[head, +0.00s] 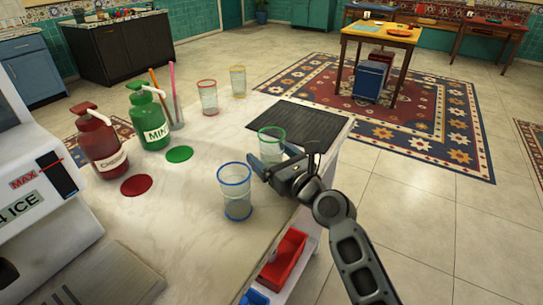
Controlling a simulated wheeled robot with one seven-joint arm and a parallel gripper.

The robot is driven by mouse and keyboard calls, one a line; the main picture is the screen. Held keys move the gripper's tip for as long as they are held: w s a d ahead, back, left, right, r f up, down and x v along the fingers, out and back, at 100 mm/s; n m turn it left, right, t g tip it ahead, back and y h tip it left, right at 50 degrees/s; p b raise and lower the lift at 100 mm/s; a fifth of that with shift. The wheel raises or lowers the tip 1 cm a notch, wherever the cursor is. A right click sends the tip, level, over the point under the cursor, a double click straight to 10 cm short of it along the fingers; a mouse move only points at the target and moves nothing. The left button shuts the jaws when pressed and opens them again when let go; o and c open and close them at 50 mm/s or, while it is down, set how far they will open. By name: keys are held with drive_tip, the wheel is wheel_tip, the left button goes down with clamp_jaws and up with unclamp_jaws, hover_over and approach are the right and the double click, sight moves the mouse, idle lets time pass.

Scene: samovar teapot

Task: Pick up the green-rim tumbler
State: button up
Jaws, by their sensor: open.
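The green-rim tumbler (271,143) is clear and stands upright at the right part of the pale counter, by the near-left corner of a dark mat. My gripper (261,170) is open, just in front of the tumbler's lower part, and hides some of its base. I cannot tell whether the fingers touch it or whether it stands between them. A blue-rim tumbler (236,202) stands close by, to the left and nearer.
Red-rim (207,98) and yellow-rim (238,83) tumblers stand further back. Red (98,145) and green (148,122) pump bottles are left, with an ice machine (35,195) nearer. The dark mat (300,121) is bare. A red bin (283,258) sits below the counter edge.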

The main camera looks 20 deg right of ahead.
sight(279, 145)
drive_tip(key=c, duration=1.1)
drive_tip(key=shift+r+p, duration=0.3)
drive_tip(key=shift+r, duration=0.25)
wheel_tip(279, 145, up, 4)
drive_tip(key=shift+f+p, duration=0.1)
drive_tip(key=shift+p, duration=0.9)
drive_tip(key=s+d+r, duration=0.1)
drive_tip(key=d+r, duration=0.1)
drive_tip(key=d, duration=0.1)
drive_tip(key=s+d+r, duration=0.2)
drive_tip(key=d, duration=0.2)
drive_tip(key=s+d+r, duration=0.2)
drive_tip(key=d, duration=0.1)
drive_tip(key=shift+s+d+r, duration=0.1)
drive_tip(key=shift+s+d, duration=0.05)
drive_tip(key=shift+d, duration=0.1)
